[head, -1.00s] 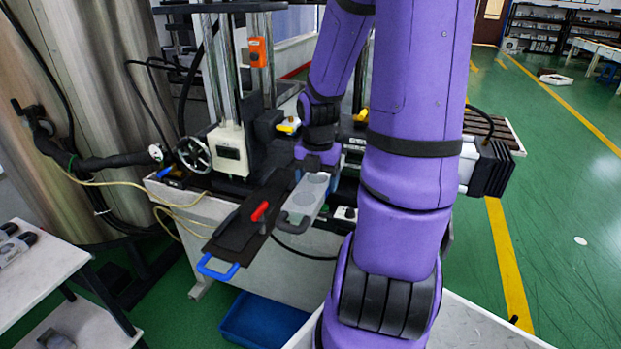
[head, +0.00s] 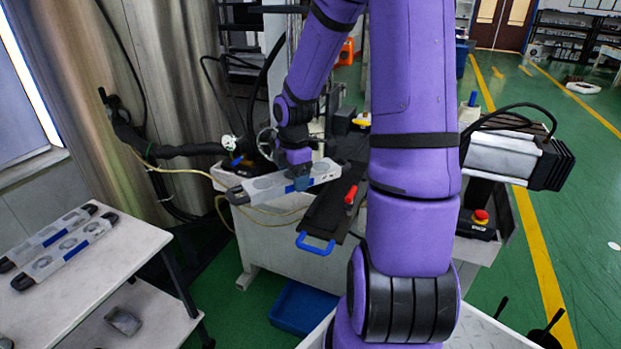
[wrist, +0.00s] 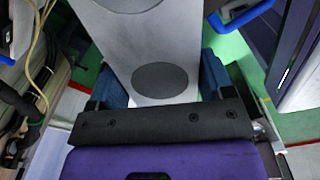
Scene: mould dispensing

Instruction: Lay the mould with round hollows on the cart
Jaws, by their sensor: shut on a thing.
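The mould with round hollows (head: 264,186) is a long light-grey bar with dark end handles. It hangs in the air in front of the machine in the head view. My gripper (head: 300,181) is shut on it near its right part. In the wrist view the mould (wrist: 156,43) runs away between my blue fingers (wrist: 155,82), and two dark round hollows show. In the head view, two similar grey moulds with round hollows (head: 69,244) lie side by side on the white-topped cart (head: 118,262) at the left. The far end of the held mould is cut off in the wrist view.
The machine's dark slide with a blue handle (head: 316,243) and red knob stands right of the held mould. A blue bin (head: 299,306) is on the floor. A small grey block (head: 124,320) lies on the cart's lower shelf. The cart top's right part is bare.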

